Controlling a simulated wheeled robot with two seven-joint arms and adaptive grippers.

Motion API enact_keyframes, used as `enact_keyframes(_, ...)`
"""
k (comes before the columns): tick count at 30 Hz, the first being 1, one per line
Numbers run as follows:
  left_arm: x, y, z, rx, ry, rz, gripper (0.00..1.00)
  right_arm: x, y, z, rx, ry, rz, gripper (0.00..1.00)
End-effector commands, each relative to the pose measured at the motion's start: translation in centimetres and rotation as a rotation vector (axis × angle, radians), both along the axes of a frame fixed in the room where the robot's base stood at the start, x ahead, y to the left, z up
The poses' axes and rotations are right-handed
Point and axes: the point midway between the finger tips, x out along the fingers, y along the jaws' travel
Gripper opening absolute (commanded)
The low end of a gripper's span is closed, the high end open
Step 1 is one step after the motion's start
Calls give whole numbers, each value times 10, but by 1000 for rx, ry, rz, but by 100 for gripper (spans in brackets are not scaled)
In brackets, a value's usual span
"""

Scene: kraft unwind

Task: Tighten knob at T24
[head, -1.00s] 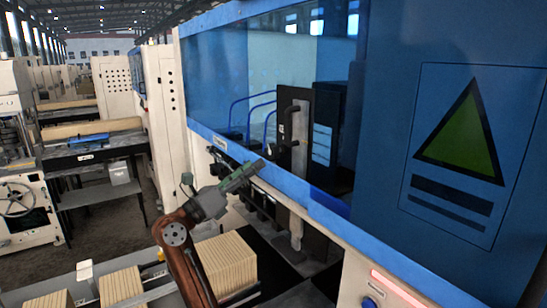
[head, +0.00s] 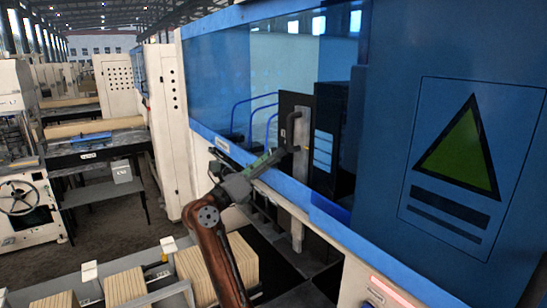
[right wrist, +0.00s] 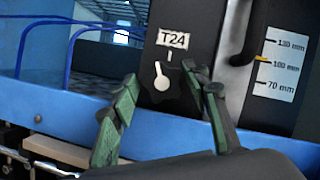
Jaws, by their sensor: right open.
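In the right wrist view, a black panel (right wrist: 207,25) carries a white T24 label (right wrist: 173,39). Below it is the knob (right wrist: 162,83), marked by a white round shape with a narrow stem. The stem points up and slightly left, a little left of a short white tick. My right gripper (right wrist: 160,78) is open, its green-and-black fingers either side of the knob in the picture. I cannot tell whether they touch it. In the head view, my right gripper (head: 279,153) is at the blue machine's opening, in front of the dark panel. My left gripper is not in view.
A white scale (right wrist: 280,65) marked 70 to 130 mm is right of the knob, beside a black handle (right wrist: 252,32). A blue rail (head: 268,178) runs below the opening. Stacked cartons (head: 125,286) stand lower left.

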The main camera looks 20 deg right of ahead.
Motion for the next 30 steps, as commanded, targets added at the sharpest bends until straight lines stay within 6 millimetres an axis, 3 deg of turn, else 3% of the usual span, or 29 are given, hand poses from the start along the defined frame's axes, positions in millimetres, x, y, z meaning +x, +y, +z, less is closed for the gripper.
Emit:
enact_keyframes(14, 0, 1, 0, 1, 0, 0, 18, 0, 0, 0, 0, 1, 0, 11)
enact_keyframes(20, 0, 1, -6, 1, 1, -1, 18, 1, 0, -1, 7, -42, -1, 11)
enact_keyframes(30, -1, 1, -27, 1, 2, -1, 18, 2, 1, -2, 47, -336, 0, 11)
